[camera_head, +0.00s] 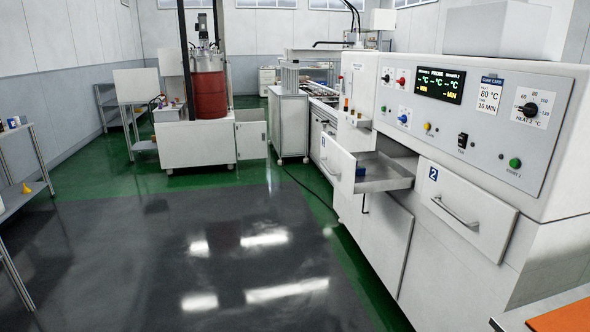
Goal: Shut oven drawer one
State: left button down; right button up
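Oven drawer one (339,167) is the white-fronted drawer on the left of the oven and stands pulled out. Its metal tray floor (388,178) shows, and a small blue item (361,171) lies inside behind the front panel. The drawer has a bar handle on its front. The white oven (480,110) fills the right of the view, with a display and knobs on its panel. Neither of my grippers shows in the view.
Drawer two (468,216) is shut, to the right of drawer one. A red drum (210,95) stands on a white base at the back. A shelf (20,180) is at the left edge. The grey floor (200,250) before the oven is clear. An orange mat (565,318) is at lower right.

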aim_at(382, 173)
jog(key=i+j, duration=0.15)
jog(key=i, duration=0.5)
jog(key=i+j+z, duration=0.1)
jog(key=i, duration=0.55)
